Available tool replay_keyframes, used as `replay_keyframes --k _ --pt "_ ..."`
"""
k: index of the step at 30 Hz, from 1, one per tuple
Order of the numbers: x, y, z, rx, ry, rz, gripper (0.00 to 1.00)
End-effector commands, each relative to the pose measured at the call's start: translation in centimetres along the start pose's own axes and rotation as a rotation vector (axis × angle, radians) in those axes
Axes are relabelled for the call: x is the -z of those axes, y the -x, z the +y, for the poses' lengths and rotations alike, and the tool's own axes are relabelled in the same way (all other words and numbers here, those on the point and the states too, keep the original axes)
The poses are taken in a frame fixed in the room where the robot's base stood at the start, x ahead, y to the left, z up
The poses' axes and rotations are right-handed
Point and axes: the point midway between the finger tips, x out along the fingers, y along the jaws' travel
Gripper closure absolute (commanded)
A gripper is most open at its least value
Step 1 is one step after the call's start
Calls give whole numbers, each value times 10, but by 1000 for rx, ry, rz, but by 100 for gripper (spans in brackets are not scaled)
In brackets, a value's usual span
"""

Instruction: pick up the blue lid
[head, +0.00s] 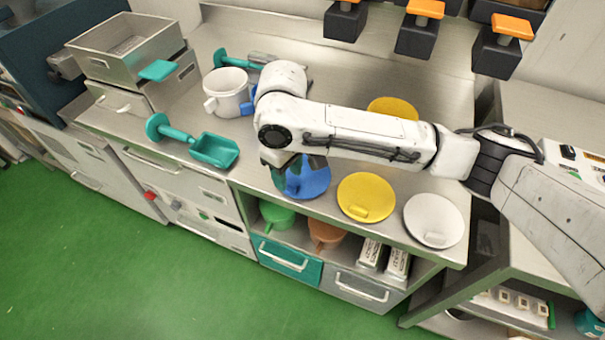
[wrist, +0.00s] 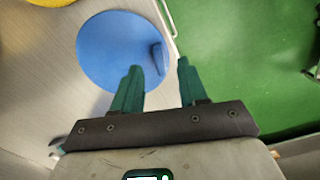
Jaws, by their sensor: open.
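The blue lid (head: 308,184) lies flat near the front edge of the counter in the head view, partly hidden by my arm. In the wrist view the blue lid (wrist: 108,45) is a round disc with a small raised grip (wrist: 157,57) near its right rim. My gripper (head: 298,168) is over the lid, pointing down. In the wrist view my gripper (wrist: 158,66) is open and empty, with teal fingers. The grip appears between and just beyond the fingertips; the height gap cannot be told.
A yellow lid (head: 366,197) and a white lid (head: 434,220) lie to the right along the front edge. Another yellow lid (head: 393,107) is behind my arm. A white mug (head: 227,93) and a teal scoop (head: 213,150) are to the left. A shelf with pots is below.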

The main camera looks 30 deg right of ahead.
Motion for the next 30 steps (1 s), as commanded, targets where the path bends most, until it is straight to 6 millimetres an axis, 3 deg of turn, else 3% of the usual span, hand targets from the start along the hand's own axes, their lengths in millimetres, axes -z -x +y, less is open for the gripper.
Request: replay_keyframes --k 6,14,27,30 --pt "0 -23 1 -1 0 0 57" --pt "0 -25 1 -1 0 1 57" --pt "0 -25 0 0 0 0 100" --pt "0 -25 0 0 0 0 100"
